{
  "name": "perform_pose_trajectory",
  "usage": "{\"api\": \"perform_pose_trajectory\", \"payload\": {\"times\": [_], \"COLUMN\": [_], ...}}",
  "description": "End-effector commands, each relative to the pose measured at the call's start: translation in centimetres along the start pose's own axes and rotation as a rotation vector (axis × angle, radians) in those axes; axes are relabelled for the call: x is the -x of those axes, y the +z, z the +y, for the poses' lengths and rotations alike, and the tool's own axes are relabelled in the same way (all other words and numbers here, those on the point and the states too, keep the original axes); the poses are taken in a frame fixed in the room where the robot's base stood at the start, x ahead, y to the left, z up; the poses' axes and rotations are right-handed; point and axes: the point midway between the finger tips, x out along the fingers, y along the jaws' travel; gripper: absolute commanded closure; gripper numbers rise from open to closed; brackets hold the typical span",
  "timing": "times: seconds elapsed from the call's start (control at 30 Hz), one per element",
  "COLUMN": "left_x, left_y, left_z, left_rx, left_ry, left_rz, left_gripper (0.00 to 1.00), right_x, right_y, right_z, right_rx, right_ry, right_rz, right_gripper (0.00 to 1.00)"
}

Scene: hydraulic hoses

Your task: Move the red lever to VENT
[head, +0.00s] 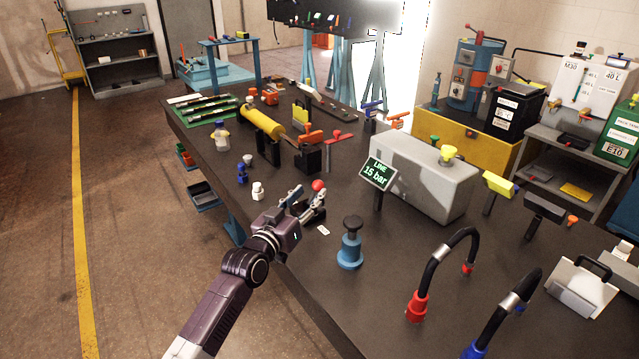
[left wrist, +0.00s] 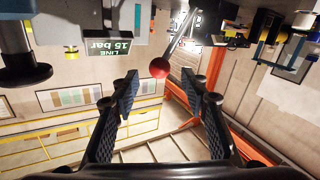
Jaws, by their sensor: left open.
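The red lever shows as a red ball knob (head: 318,185) at my left gripper. In the left wrist view the red knob (left wrist: 159,68) sits on the end of a thin metal rod (left wrist: 180,34). My left gripper (head: 306,200) is open over the bench's near side. In the left wrist view its two fingers (left wrist: 159,88) stand apart, with the knob between and just beyond their tips. I cannot tell whether they touch it. The lever's base is hidden behind the gripper in the head view. No VENT marking is readable. My right gripper is not in view.
A sign reading LINE 15 bar (head: 379,174) stands right of the gripper, before a grey tank (head: 424,176). A white card (head: 323,230) lies on the dark bench.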

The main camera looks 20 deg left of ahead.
Motion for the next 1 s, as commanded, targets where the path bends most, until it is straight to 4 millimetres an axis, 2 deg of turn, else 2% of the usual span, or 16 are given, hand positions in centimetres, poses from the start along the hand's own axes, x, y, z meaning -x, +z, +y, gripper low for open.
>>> {"api": "perform_pose_trajectory", "payload": {"times": [0.1, 0.2, 0.33, 0.53, 0.77, 0.83, 1.0], "left_x": [-1.9, -3.2, -4.5, -5.4, -5.4, -5.4, -5.4], "left_y": [-0.1, -0.1, 0.0, 0.0, 0.0, 0.0, 0.0], "left_z": [0.1, 0.1, 0.0, 0.0, 0.0, 0.0, 0.0], "left_rx": [0.000, -0.002, 0.000, -0.001, -0.001, -0.001, -0.001], "left_ry": [0.001, 0.000, 0.001, 0.000, 0.000, 0.000, 0.000], "left_rz": [-0.001, 0.000, 0.000, -0.001, -0.001, -0.001, -0.001], "left_gripper": [0.59, 0.59, 0.59, 0.59, 0.59, 0.63, 0.82], "right_x": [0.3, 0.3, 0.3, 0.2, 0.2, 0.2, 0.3], "right_y": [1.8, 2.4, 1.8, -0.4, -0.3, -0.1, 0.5], "right_z": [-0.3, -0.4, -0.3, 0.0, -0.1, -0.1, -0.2], "right_rx": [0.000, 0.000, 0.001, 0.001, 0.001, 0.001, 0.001], "right_ry": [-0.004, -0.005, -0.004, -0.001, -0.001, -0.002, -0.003], "right_rz": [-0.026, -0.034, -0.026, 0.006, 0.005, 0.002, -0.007], "right_gripper": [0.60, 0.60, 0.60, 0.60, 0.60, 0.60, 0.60]}}
